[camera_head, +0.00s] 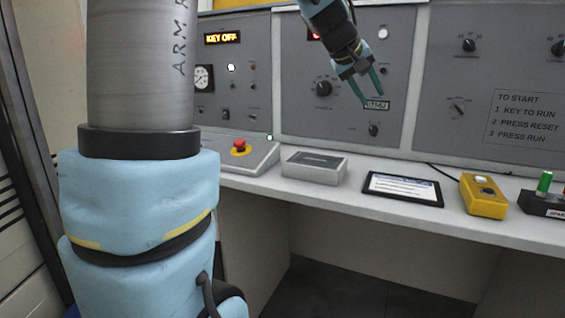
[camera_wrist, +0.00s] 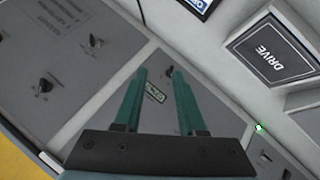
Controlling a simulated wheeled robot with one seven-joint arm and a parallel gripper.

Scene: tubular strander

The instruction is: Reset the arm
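My gripper (camera_head: 371,91) hangs in front of the middle grey panel (camera_head: 293,110), above the desk, with its two green fingers pointing down and to the right. In the wrist view my gripper (camera_wrist: 154,72) shows its fingers spread apart with nothing between them. The same display (camera_head: 376,105) is beside the fingertips in the head view. I cannot tell whether the fingers touch the panel. My large arm link with "ARM" lettering fills the left of the head view.
The desk (camera_head: 350,205) below carries a grey box (camera_head: 314,167), a tablet (camera_head: 402,188), a yellow box (camera_head: 483,195) and a green-capped holder (camera_head: 545,182). A red emergency button (camera_head: 239,145) sits on the left console. Knobs stick out of the panels.

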